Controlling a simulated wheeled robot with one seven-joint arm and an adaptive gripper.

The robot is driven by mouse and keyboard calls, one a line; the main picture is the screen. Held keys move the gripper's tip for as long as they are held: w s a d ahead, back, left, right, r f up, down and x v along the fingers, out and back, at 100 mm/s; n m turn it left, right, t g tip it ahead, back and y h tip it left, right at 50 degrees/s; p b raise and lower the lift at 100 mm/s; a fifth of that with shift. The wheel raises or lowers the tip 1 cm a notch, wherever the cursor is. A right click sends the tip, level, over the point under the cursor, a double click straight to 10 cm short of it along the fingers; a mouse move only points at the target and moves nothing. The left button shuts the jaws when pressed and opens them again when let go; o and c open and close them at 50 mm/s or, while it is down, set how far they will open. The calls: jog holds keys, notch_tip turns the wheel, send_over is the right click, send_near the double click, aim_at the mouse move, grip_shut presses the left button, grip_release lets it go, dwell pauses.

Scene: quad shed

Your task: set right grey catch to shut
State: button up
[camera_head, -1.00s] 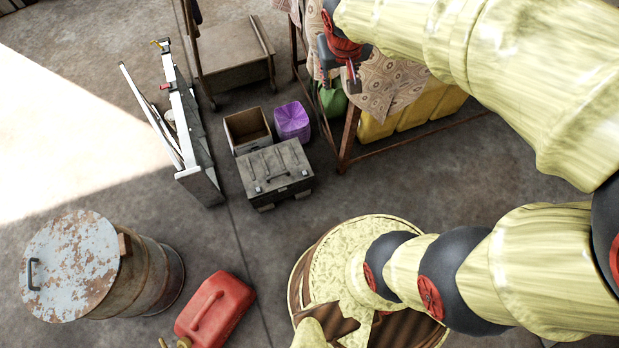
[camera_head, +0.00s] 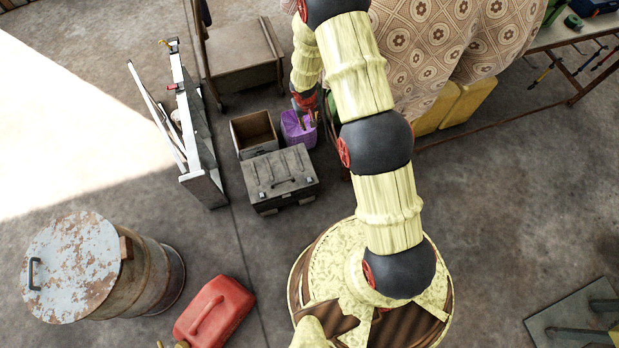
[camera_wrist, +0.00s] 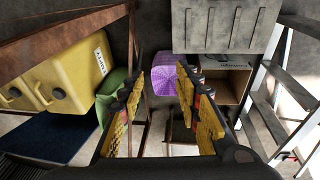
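A grey toolbox (camera_head: 280,172) with a ribbed lid stands on the floor left of centre in the head view; it is also at the top of the wrist view (camera_wrist: 222,28). Small light fittings show along its front edge in the head view, one toward the right corner (camera_head: 308,180). They are too small to tell which is the grey catch or whether it is open. My gripper (camera_head: 306,120) is beyond the toolbox's back right corner, apparently over the purple container.
A purple container (camera_wrist: 166,79) and an open brown box (camera_head: 254,132) stand behind the toolbox. A folded stepladder (camera_head: 190,125) is to the left. Yellow canisters (camera_wrist: 62,65) sit by a rusty frame. A red jerrycan (camera_head: 214,310) and rusty drum (camera_head: 150,275) stand nearer.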

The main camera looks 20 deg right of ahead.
jog(key=s+a+f+g+y, duration=0.1)
jog(key=s+f, duration=0.1)
jog(key=f, duration=0.5)
jog(key=s+a+f, duration=0.1)
jog(key=s+f, duration=0.2)
jog(key=f, duration=0.5)
send_over(310, 179)
jog(key=shift+g+y, duration=0.3)
jog(key=shift+g, duration=0.1)
notch_tip(310, 179, down, 9)
jog(key=shift+a, duration=0.15)
notch_tip(310, 179, down, 6)
jog(key=b, duration=0.3)
jog(key=shift+b, duration=0.3)
jog(key=shift+f+b, duration=0.3)
jog(key=shift+f, duration=0.4)
jog(key=shift+c, duration=0.6)
jog(key=c, duration=0.7)
grip_shut()
